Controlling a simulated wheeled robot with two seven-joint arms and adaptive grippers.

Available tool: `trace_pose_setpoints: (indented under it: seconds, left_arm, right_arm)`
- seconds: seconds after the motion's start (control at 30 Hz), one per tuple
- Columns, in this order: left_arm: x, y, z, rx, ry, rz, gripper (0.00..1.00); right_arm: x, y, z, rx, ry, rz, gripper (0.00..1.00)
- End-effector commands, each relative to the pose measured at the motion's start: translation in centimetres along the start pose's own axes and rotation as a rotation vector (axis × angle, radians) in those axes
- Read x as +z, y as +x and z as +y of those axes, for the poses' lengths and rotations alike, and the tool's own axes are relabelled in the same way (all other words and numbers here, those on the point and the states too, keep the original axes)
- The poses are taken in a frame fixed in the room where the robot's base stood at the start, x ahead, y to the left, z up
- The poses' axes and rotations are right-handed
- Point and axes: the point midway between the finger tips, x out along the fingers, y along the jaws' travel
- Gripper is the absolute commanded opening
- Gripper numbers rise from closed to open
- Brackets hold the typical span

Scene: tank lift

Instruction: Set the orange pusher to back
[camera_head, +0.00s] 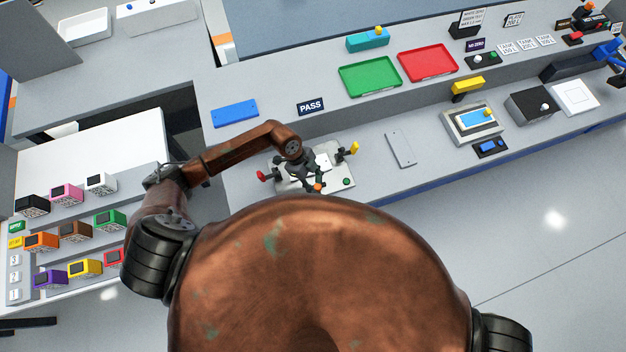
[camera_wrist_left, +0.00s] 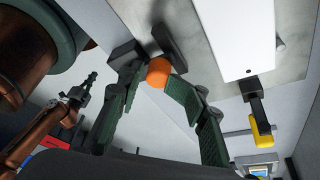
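The orange pusher (camera_head: 317,187) has a round orange knob and stands at the near edge of a light control panel (camera_head: 338,186). In the left wrist view its knob (camera_wrist_left: 158,72) is between the tips of my left gripper (camera_wrist_left: 154,78), very near the right finger. The fingers stand apart, with a thin gap seen at the left one. In the head view my left gripper (camera_head: 313,169) is over the panel. A dark block behind the knob hides part of its stem. My right gripper (camera_wrist_left: 82,89) shows small and far off in the left wrist view.
A grey plate (camera_head: 400,148) lies to the right. Behind are a PASS sign (camera_head: 310,106) and a green tray (camera_head: 369,77).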

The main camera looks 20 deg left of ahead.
Motion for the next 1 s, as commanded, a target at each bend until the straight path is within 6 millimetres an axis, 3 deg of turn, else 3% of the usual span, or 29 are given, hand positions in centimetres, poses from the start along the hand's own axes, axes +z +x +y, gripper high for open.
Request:
trace_pose_setpoints:
  seconds: [0.03,0.13,0.47,1.0]
  left_arm:
    - [-0.7,0.6,0.9,0.019,0.006,0.011,0.32]
    - [-0.6,0.6,0.9,0.019,0.004,0.009,0.38]
    - [0.0,-0.1,0.8,0.016,0.000,-0.001,0.38]
    - [-0.4,-10.0,0.3,0.011,0.006,0.004,0.38]
  right_arm:
    - [-0.4,0.1,0.0,0.000,-0.001,0.005,0.00]
    - [-0.7,0.1,-0.1,-0.001,-0.001,0.009,0.00]
    - [-0.6,0.0,0.1,0.000,-0.002,0.008,0.00]
    - [-0.5,0.0,0.0,0.000,-0.001,0.007,0.00]
